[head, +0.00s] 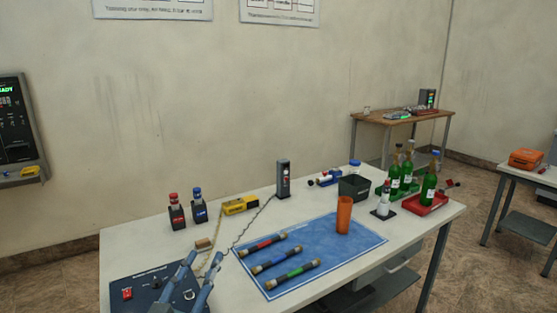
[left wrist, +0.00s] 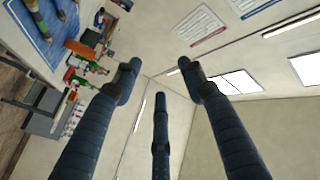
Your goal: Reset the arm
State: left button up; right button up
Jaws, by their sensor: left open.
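My left gripper (head: 199,266) shows at the bottom left of the head view, over the front left of the white table (head: 410,222), near the dark control panel (head: 128,285). Its blue-grey fingers point up and stand apart. In the left wrist view its three fingers (left wrist: 158,75) are spread with nothing between them, and wall and ceiling show behind. My right gripper is in neither view. Three dark tubes, with red (head: 264,244), blue (head: 274,260) and green (head: 293,274) bands, lie on the blue mat (head: 352,262) to the right of the gripper.
An orange cup (head: 344,215) stands on the mat's far edge. Green bottles (head: 429,188), a red tray (head: 420,207) and a dark bin (head: 354,187) are at the right. Red-capped and blue-capped bottles (head: 199,207), a yellow device (head: 240,205) and a grey upright device (head: 283,180) stand behind.

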pick_arm(q)
jog(key=s+a+f+n+g+y, duration=0.2)
jog(key=a+f, duration=0.1)
jog(key=f, duration=0.3)
jog(key=s+a+f+n+g+y, duration=0.1)
jog(key=s+a+f+g+y, duration=0.15)
jog(key=f, duration=0.35)
jog(key=s+f+n+g+h, duration=0.1)
jog(key=s+f+g, duration=0.5)
jog(key=s+f, duration=0.45)
jog(key=s+f+g+h, duration=0.1)
jog(key=s+f+g, duration=0.55)
jog(key=s, duration=0.75)
notch_tip(320, 180, down, 26)
jog(key=s, duration=0.2)
jog(key=s+a+f+g, duration=0.1)
jog(key=s+a+f, duration=0.1)
jog(key=s+f, duration=1.5)
jog(key=shift+s+a+f, duration=0.25)
jog(key=shift+s+f, duration=0.15)
jog(key=shift+s, duration=0.2)
jog(key=shift+y, duration=0.25)
